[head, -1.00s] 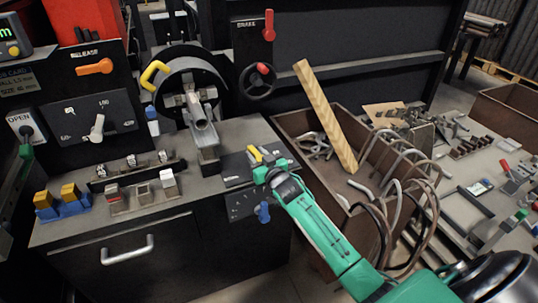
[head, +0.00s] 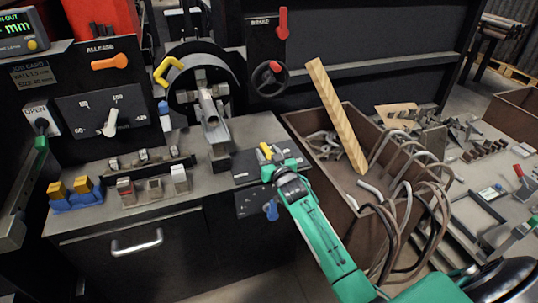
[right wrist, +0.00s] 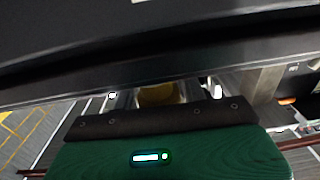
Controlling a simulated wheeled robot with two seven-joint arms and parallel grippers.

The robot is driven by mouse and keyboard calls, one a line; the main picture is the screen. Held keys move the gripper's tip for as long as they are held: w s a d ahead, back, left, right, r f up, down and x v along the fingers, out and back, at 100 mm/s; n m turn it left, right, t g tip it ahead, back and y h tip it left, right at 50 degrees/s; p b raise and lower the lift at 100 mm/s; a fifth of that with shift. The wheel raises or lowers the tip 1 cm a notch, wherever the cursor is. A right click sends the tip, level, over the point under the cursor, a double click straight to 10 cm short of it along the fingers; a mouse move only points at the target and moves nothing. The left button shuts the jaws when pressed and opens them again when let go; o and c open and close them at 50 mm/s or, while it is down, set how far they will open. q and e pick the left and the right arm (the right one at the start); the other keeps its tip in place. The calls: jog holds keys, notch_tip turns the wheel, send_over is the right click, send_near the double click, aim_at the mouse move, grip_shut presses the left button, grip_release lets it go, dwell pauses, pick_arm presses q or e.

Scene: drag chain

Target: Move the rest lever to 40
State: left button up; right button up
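A small yellow lever handle (head: 266,151) stands at a dark marked plate (head: 245,167) on the right end of the bench; I take it for the rest lever, though its label and scale are too small to read. My right gripper (head: 272,163) is right at this handle, reaching in from the lower right. In the right wrist view a yellow piece (right wrist: 158,95) lies between the two fingers, which stand apart with a gap showing beside it. The lever's base is partly hidden by the gripper. My left gripper is not in view.
A grey metal tube (head: 212,112) on a stand rises left of the gripper. A blue knob (head: 271,210) sits on the front panel below. A brown bin (head: 297,125) with a wooden bar and hoses stands close on the right. A white dial lever (head: 110,122) is far left.

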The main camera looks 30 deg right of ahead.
jog(key=shift+s, duration=0.45)
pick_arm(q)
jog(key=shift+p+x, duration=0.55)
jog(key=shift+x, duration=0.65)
pick_arm(e)
jog(key=s, duration=1.3)
jog(key=shift+a, duration=0.45)
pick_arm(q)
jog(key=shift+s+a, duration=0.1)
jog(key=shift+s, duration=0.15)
